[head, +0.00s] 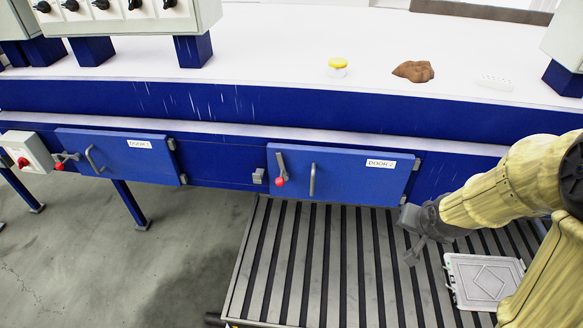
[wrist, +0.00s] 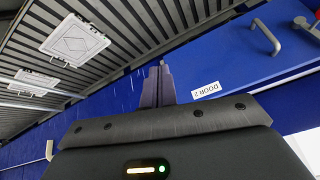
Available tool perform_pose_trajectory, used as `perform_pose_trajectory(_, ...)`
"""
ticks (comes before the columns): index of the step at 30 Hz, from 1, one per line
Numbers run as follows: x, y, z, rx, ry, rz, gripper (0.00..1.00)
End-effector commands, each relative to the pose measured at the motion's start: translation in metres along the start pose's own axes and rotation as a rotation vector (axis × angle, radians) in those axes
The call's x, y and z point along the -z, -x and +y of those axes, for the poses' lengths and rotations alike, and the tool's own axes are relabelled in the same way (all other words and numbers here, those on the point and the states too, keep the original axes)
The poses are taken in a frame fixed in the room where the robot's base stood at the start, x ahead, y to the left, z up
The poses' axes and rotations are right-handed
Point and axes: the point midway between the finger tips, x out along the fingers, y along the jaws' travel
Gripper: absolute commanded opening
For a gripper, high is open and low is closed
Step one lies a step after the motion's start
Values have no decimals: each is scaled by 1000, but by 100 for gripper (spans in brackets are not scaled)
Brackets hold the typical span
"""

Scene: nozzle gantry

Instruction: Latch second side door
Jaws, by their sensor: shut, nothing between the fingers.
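Door 2 (head: 345,185) is a blue panel that looks flush or nearly flush with the blue frame; I cannot tell if a small gap stays. Its grey latch lever (head: 281,163) hangs upright with the red knob (head: 280,182) at the bottom, apart from the grey catch (head: 258,176) on the frame to its left. A grey bar handle (head: 312,180) is right of the lever. The handle (wrist: 267,38) and label (wrist: 207,90) show in the wrist view. My gripper (head: 412,256) is shut and empty, below and right of the door, touching nothing visible. Its fingers (wrist: 157,85) point up in the wrist view.
Door 1 (head: 125,160) at left has its lever (head: 66,157) lying sideways toward its catch. A slatted conveyor (head: 330,265) lies below door 2, with a pale diamond-marked case (head: 484,281) on it.

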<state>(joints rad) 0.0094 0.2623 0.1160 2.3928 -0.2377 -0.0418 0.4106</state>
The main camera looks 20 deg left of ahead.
Motion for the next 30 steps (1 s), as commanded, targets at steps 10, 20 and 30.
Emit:
perform_pose_trajectory(10, 50, -80, -93, 342, -161, 157, 0)
perform_pose_trajectory(20, 63, -120, -189, 795, -400, 141, 0)
perform_pose_trajectory(30, 60, -123, -241, 1122, -588, 32, 0)
